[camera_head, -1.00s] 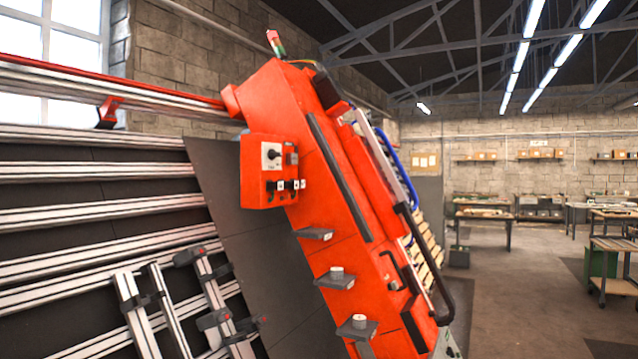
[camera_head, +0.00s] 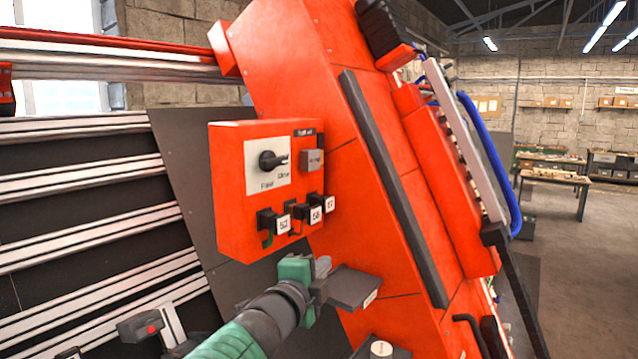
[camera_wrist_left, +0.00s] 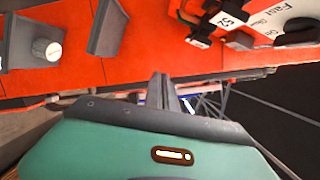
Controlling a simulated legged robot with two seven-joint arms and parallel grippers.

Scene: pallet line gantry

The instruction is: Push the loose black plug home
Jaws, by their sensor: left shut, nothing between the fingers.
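The red control box (camera_head: 228,190) has a row of black plugs with white number tags low on its front. The left plug (camera_head: 266,221) has a tag reading 52. The middle plug (camera_head: 299,213) and the right plug (camera_head: 317,200) sit beside it. I cannot tell for sure which one is loose. My left gripper (camera_head: 323,272) is shut and empty, below the plugs and apart from them, close to a dark shelf plate. In the left wrist view its fingers (camera_wrist_left: 165,90) are together, and the 52 plug (camera_wrist_left: 198,41) shows at upper right. My right gripper is not in view.
A black rotary knob (camera_head: 270,160) and a grey block (camera_head: 311,160) sit above the plugs. A dark shelf plate (camera_head: 352,288) juts from the red beam (camera_head: 390,230) just right of my left gripper. A long dark strip runs down the beam.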

